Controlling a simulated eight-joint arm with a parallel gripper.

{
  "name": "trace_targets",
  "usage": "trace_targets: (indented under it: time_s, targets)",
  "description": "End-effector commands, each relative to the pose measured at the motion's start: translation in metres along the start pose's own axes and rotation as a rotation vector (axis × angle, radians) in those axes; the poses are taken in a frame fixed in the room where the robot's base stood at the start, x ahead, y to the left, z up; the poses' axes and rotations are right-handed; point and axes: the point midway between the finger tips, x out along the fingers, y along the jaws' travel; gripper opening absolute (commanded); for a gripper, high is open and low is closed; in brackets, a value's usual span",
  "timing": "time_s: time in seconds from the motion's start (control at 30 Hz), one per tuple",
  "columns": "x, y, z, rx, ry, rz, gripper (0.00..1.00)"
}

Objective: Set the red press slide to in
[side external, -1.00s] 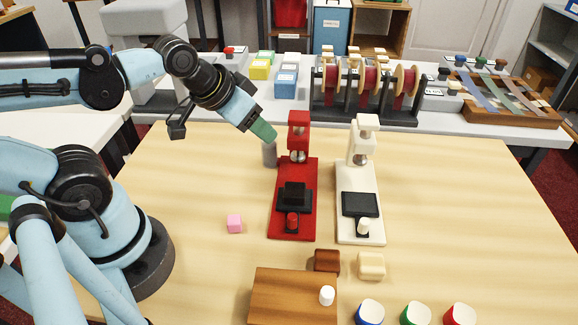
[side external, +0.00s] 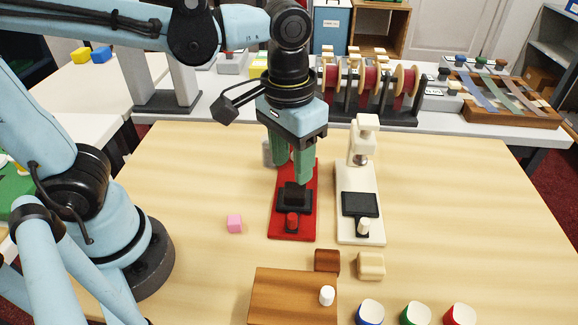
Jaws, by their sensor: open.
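The red press (side external: 280,222) stands on the wooden table, with a dark block (side external: 295,195) on its black slide plate (side external: 283,207). A red knob (side external: 292,222) sits at the front end of the slide. My gripper (side external: 294,178) points down over the red press, with its green fingers apart just behind and above the dark block. It looks empty. The fingers and wrist hide the press's upright column and head. I cannot tell whether the fingertips touch the block.
A white press (side external: 345,228) stands close to the right. In front are a wooden box (side external: 285,300) with a white knob (side external: 327,295), a brown block (side external: 327,260) and a cream block (side external: 371,266). The table's right side is clear.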

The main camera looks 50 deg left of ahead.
Motion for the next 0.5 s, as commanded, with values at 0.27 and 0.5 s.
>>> trace_targets:
  time_s: [0.27,0.5]
  targets:
    - [0.011,0.007,0.003,-0.001,-0.033,-0.014,0.46]
    - [0.041,0.006,0.003,0.0,-0.03,-0.013,0.46]
